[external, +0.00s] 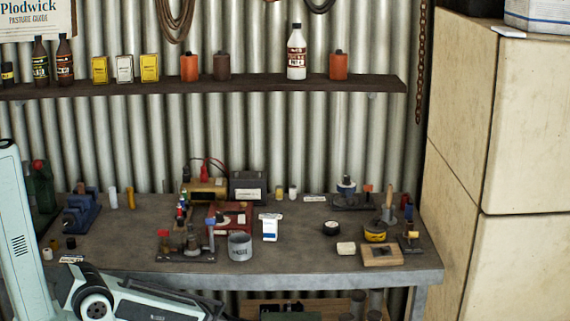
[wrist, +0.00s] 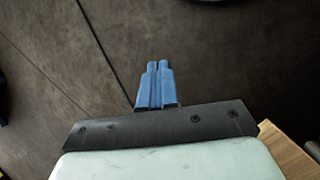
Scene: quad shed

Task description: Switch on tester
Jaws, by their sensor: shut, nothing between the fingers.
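My gripper (wrist: 157,65) shows in the wrist view with its blue fingers together and nothing between them. It points over a dark brown surface, with no tester near the fingertips. In the external view my arm is at the lower left, and I cannot make out the gripper there. No object is clearly labelled as the tester. A yellowish box with red leads (external: 205,188) stands at the back of the bench beside a dark battery-like box (external: 248,187). A red box (external: 230,215) is in front of them, partly hidden by a grey tin. No switch can be made out.
The grey tin (external: 240,246) and a rack of small tools (external: 186,257) stand at the bench front. A blue vise (external: 82,212) is at left. A wooden block (external: 382,255) and yellow tape (external: 375,232) are at right. The bench is clearer around its right middle.

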